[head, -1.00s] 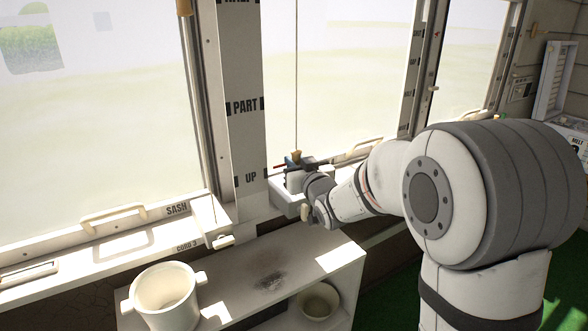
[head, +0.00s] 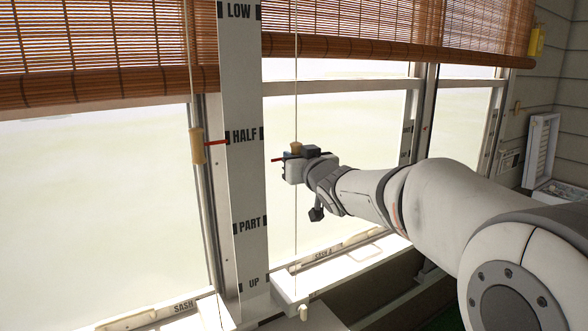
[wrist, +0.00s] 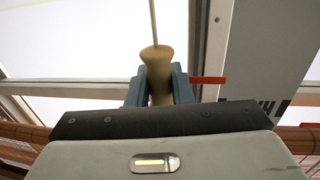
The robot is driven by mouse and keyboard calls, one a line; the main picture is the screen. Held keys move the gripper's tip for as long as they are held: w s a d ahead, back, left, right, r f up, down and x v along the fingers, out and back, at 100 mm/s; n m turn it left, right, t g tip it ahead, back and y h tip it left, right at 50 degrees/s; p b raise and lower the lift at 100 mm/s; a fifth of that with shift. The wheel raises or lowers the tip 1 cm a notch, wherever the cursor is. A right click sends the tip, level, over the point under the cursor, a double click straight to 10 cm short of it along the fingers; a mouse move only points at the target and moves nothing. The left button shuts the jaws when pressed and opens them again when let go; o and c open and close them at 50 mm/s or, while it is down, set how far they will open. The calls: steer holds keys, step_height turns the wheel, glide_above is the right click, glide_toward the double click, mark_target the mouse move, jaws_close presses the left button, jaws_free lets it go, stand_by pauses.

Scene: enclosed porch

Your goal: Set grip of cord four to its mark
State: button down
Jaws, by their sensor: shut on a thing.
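My gripper (head: 293,168) is shut on the tan grip of cord four (head: 296,147), which hangs on a thin cord right of the marked white board (head: 246,185). In the wrist view the blue-grey fingers hold the grip (wrist: 160,88) from both sides. Its red pointer (head: 278,160) points left toward the board, a little below the HALF mark (head: 245,135) and well above the PART mark (head: 249,226). The wrist view also shows the pointer (wrist: 208,80) near the board's partly hidden lettering. The UP mark (head: 254,284) is lowest.
Another tan grip (head: 197,147) hangs left of the board, its red pointer at HALF. Slatted bamboo blinds (head: 380,45) cover the upper windows. A sill with a "SASH" label (head: 183,307) runs below.

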step_height(320, 180, up, 6)
steer(key=p, duration=0.3)
steer(key=c, duration=1.3)
jaws_free()
steer(key=shift+f, duration=0.1)
steer(key=v, duration=0.8)
steer(key=shift+b, duration=0.4)
steer(key=shift+w+a, duration=0.1)
